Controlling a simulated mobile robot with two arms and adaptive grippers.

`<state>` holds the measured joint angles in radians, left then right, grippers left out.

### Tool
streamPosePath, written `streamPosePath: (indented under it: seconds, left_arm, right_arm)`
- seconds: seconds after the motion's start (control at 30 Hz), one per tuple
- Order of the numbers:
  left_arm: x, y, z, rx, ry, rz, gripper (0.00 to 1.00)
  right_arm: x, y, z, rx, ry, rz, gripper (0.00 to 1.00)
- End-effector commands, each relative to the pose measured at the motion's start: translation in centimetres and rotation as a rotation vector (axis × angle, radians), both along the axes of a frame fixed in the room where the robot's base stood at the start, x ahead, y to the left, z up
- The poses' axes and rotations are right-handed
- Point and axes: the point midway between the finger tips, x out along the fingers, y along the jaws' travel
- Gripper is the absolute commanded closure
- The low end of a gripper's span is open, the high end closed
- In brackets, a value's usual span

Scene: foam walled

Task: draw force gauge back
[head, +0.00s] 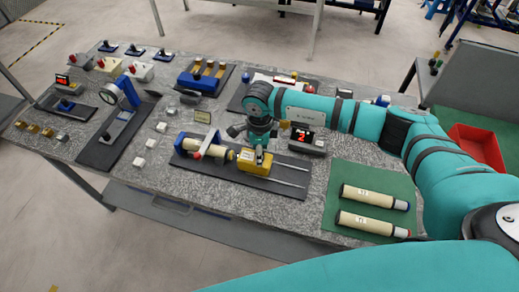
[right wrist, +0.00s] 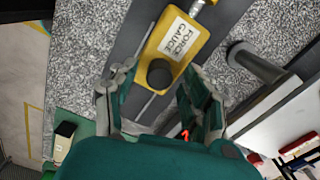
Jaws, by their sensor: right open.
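The yellow force gauge (head: 254,166) sits on a dark base plate with two thin metal rails, near the middle of the table. In the right wrist view the force gauge (right wrist: 180,42) shows its white label and a round black knob (right wrist: 159,73) on top. My right gripper (head: 261,148) is above the gauge, pointing down. In the right wrist view the open fingers of my right gripper (right wrist: 158,80) lie on either side of the knob; I cannot tell whether they touch it. My left gripper is not in view.
A cream cylinder (head: 204,148) lies in a mount left of the gauge. A display (head: 306,138) reading a red 2 stands to the right. Two cream cylinders (head: 368,197) lie on a green mat (head: 333,205). Other fixtures fill the table's left and back.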

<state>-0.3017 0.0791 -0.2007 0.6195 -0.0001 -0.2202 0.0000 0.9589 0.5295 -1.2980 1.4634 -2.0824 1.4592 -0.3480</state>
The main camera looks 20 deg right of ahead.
Motion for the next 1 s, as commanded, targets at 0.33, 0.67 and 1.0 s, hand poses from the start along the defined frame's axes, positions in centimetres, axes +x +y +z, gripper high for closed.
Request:
streamPosePath:
  seconds: [0.33, 0.67, 1.0]
  left_arm:
    - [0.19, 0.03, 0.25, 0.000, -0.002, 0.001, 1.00]
    - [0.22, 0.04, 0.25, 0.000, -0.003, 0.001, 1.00]
    - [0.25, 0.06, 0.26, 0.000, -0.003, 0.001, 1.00]
  right_arm:
    - [-0.03, 0.04, -0.98, 0.000, 0.000, 0.002, 0.51]
    - [-0.02, 0.03, -0.93, 0.000, 0.000, 0.001, 0.85]
    - [-0.01, 0.01, -0.90, 0.000, 0.000, 0.001, 1.00]
